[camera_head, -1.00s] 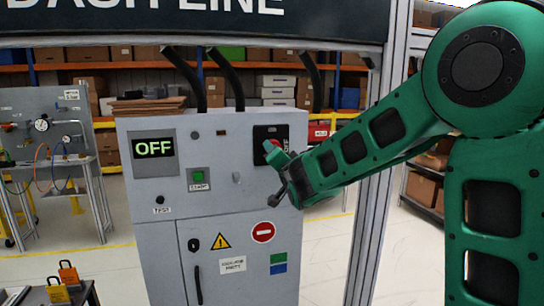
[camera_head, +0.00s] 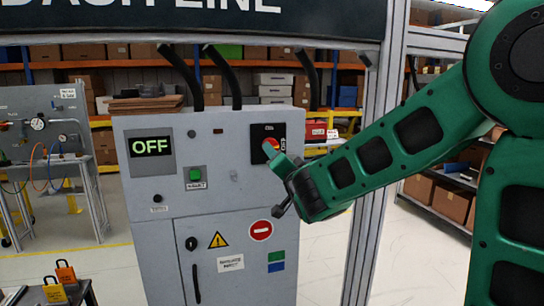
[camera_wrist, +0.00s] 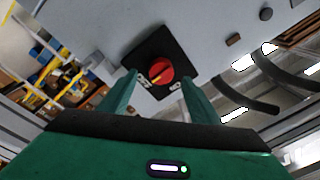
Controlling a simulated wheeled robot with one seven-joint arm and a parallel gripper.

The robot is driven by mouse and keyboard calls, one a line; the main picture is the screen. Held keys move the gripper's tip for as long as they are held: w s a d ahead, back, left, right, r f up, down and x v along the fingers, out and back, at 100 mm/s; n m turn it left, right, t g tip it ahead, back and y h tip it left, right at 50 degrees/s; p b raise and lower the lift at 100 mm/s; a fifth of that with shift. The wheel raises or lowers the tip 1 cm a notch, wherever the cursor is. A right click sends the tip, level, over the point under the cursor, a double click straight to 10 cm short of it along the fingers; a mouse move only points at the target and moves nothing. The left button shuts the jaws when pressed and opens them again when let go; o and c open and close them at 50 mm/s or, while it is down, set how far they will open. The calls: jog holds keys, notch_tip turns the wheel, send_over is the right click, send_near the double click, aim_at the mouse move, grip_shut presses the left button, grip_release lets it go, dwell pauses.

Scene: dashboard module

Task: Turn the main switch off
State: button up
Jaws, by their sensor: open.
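In the head view the plate (camera_head: 262,131) sits at the upper right of the grey cabinet's front, the knob partly hidden by my finger. The cabinet's display (camera_head: 151,146) reads OFF in green. My gripper (camera_wrist: 158,84) is open. In the wrist view its two green fingers lie either side of the knob, with gaps showing. I cannot tell how far the fingertips are from the plate.
The grey cabinet (camera_head: 215,235) also has a green button (camera_head: 195,174), a small black knob (camera_head: 157,198) and a door with a handle. A frame post (camera_head: 372,220) stands right of the cabinet, behind my arm. Padlocks (camera_head: 60,280) stand on a table at lower left.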

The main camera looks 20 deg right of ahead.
jog(key=shift+s+f, duration=0.15)
jog(key=shift+s, duration=1.15)
jog(key=shift+s+f, duration=0.15)
jog(key=shift+s, duration=1.15)
